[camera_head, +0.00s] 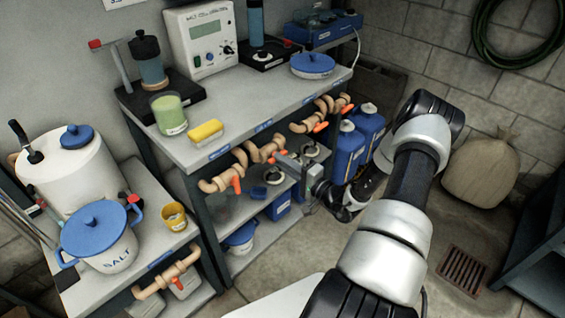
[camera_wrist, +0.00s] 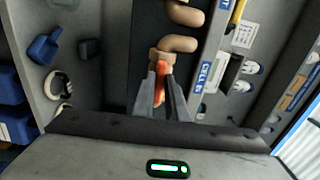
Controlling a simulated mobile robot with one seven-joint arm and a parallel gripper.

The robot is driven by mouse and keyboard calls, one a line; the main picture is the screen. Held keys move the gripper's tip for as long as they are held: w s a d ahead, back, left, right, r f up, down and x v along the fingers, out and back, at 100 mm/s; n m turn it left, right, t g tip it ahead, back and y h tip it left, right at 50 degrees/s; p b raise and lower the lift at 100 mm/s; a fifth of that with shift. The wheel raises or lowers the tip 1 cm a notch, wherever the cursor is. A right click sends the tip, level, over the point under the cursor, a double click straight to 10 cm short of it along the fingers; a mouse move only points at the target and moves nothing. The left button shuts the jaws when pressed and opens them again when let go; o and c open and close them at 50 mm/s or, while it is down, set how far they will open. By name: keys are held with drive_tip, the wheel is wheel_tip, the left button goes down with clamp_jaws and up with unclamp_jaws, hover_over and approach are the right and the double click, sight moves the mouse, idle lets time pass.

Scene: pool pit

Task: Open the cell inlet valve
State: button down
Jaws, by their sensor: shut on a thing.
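The cell inlet valve's orange handle (camera_wrist: 160,85) stands on a tan pipe (camera_wrist: 180,44) in the wrist view. A blue label reading "CELL IN" (camera_wrist: 205,76) is on the shelf edge beside it. My gripper (camera_wrist: 161,92) has one finger on each side of the handle and is shut on it. In the head view my gripper (camera_head: 281,158) reaches in from the right to the pipes under the bench's front edge. The handle's orange end (camera_head: 271,159) shows by the fingertips. The fingers partly hide the handle, and its exact angle is hard to tell.
Other orange-handled valves stand close on both sides, one at left (camera_head: 236,185) and one at right (camera_head: 319,127). The bench top (camera_head: 232,120) above carries a yellow sponge (camera_head: 205,131) and a green jar (camera_head: 169,113). Blue jugs (camera_head: 347,150) stand behind my arm. Open floor lies in front.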

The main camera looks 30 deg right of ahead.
drive_tip(key=shift+f, duration=0.1)
drive_tip(key=c, duration=1.8)
unclamp_jaws()
drive_tip(key=shift+o, duration=0.2)
drive_tip(key=v, duration=1.7)
drive_tip(key=shift+s+p, duration=0.25)
drive_tip(key=shift+p, duration=0.2)
drive_tip(key=shift+d, duration=0.1)
